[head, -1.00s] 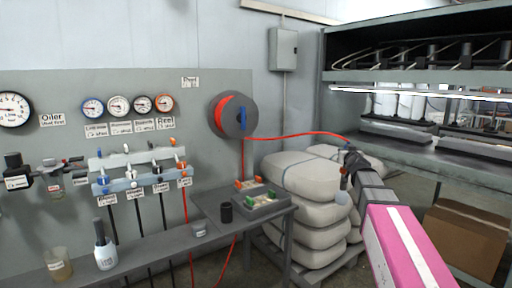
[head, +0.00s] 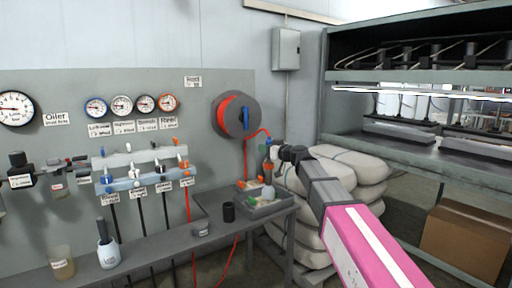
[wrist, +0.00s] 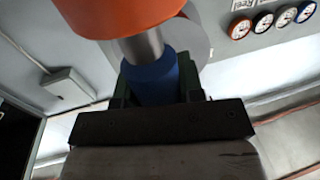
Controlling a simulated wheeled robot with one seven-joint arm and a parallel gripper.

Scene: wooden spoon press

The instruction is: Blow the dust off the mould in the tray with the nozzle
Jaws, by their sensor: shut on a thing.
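My gripper (head: 274,154) is shut on the nozzle (head: 268,143), a blue body with an orange part and a pale rounded end below. In the wrist view the nozzle (wrist: 152,82) is blue with a metal neck and a large orange part, between the dark jaws of my gripper (wrist: 155,92). The red hose runs from it to the reel. The grey tray (head: 283,206) stands on the small table, below the nozzle, with green and orange pieces in it. The nozzle covers part of the tray, and I cannot make out the mould or any dust.
The hose reel (head: 231,116) hangs on the wall behind. Stacked pale sacks (head: 352,172) stand right of the table. A shelved press (head: 420,75) and a cardboard box (head: 465,240) are farther right.

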